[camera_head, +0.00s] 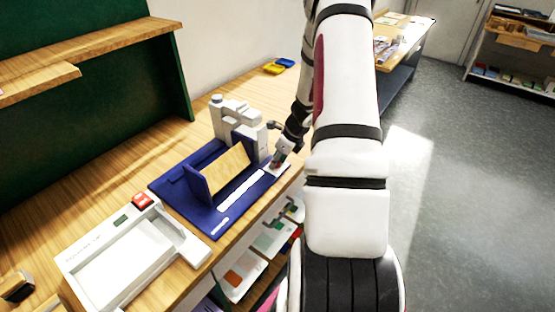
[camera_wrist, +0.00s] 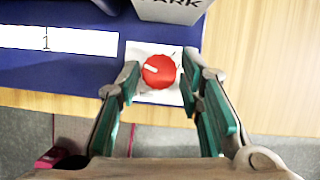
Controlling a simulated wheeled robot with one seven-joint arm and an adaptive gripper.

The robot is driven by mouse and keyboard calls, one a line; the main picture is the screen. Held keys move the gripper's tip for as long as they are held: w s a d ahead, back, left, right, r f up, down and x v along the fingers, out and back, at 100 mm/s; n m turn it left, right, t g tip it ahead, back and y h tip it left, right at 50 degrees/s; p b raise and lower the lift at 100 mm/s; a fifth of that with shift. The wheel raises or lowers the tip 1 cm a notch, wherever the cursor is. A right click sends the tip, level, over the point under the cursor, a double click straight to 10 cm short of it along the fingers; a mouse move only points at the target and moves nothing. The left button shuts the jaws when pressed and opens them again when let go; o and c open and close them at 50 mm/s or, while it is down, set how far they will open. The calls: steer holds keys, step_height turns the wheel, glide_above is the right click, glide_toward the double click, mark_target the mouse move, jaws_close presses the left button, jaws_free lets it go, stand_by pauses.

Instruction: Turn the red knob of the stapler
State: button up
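The stapler (camera_head: 168,192) has a blue base and a grey-white upright body, and stands on the wooden table. Its red knob (camera_wrist: 158,71) sits on a white plate (camera_wrist: 140,53) at the corner of the blue base in the wrist view. The white mark on the knob points left. My gripper (camera_wrist: 160,75) is open, with one finger on each side of the knob. A small gap shows at each side, and I cannot tell how high the fingertips are. In the head view my gripper (camera_head: 281,158) is at the base's right corner and mostly hides the knob.
A white tray-like device (camera_head: 83,262) with a red button (camera_head: 143,200) stands left of the stapler. A wooden shelf (camera_head: 110,42) is at the back left. Yellow and blue items (camera_head: 274,69) lie farther back. The table's front edge runs close to the knob.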

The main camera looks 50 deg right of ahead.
jaws_close()
steer(key=shift+n, duration=0.3)
steer(key=n+b, duration=0.1)
steer(key=n+y, duration=0.1)
steer(key=n, duration=0.1)
steer(key=shift+w+d+f+g+b, duration=0.1)
steer(key=shift+w+d+g+b, duration=0.05)
steer(key=shift+g+b, duration=0.25)
steer(key=shift+d+n+g+y+b, duration=0.1)
steer(key=shift+n+g+y+b, duration=0.55)
steer(key=shift+n, duration=1.35)
steer(key=o, duration=0.6)
jaws_free()
